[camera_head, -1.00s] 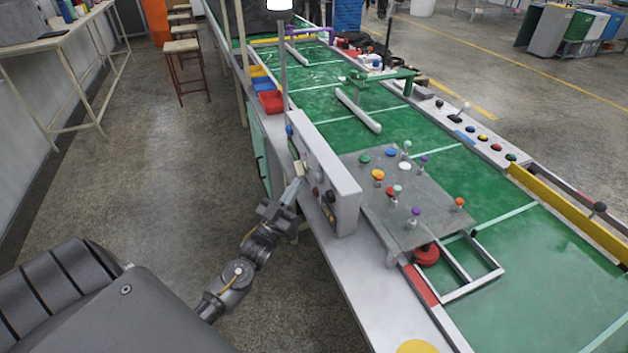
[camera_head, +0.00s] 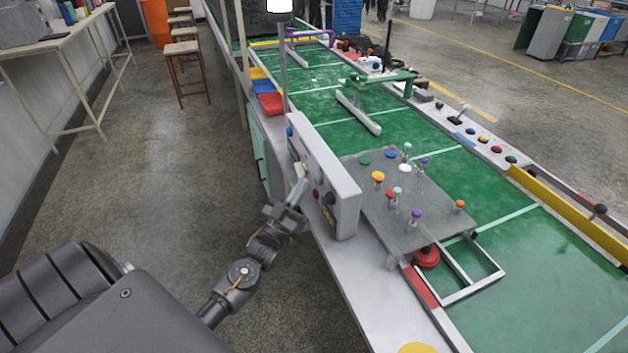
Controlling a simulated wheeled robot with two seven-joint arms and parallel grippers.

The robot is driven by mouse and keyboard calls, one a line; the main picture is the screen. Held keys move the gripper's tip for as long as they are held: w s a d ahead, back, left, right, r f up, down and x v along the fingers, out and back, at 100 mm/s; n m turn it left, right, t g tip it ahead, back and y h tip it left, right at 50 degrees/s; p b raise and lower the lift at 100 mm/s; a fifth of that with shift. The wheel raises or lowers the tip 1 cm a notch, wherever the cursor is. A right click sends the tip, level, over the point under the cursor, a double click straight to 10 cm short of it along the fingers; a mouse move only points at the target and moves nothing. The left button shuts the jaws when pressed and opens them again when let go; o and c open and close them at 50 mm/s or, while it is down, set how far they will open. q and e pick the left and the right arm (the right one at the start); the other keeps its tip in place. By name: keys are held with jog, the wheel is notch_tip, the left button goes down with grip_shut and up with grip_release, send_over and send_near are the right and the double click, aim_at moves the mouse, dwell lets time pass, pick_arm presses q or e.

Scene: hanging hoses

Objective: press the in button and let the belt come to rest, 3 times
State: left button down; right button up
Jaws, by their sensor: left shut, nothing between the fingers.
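The green belt (camera_head: 505,262) runs from the lower right to the far top left, with white cross lines on it. A grey control box (camera_head: 335,178) stands on the belt's near edge. Its left face carries several buttons, among them a blue one (camera_head: 290,132) near its far end; I cannot read which is the in button. My left gripper (camera_head: 300,174) is shut and empty, its tips close to the box's button face. I cannot tell whether the tips touch a button. My right gripper is not in view.
A grey plate (camera_head: 440,215) with several coloured knobs stands over the belt beside the box. Red, blue and yellow bins (camera_head: 271,104) sit farther along the near edge. A button panel (camera_head: 480,137) lines the far edge. The floor left of the box is clear.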

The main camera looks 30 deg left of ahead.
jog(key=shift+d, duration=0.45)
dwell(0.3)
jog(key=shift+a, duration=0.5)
pick_arm(q)
jog(key=shift+w+d, duration=0.1)
jog(key=shift+w, duration=0.05)
jog(key=shift+w+d, duration=0.15)
jog(key=shift+w+d, duration=0.1)
jog(key=shift+w, duration=0.05)
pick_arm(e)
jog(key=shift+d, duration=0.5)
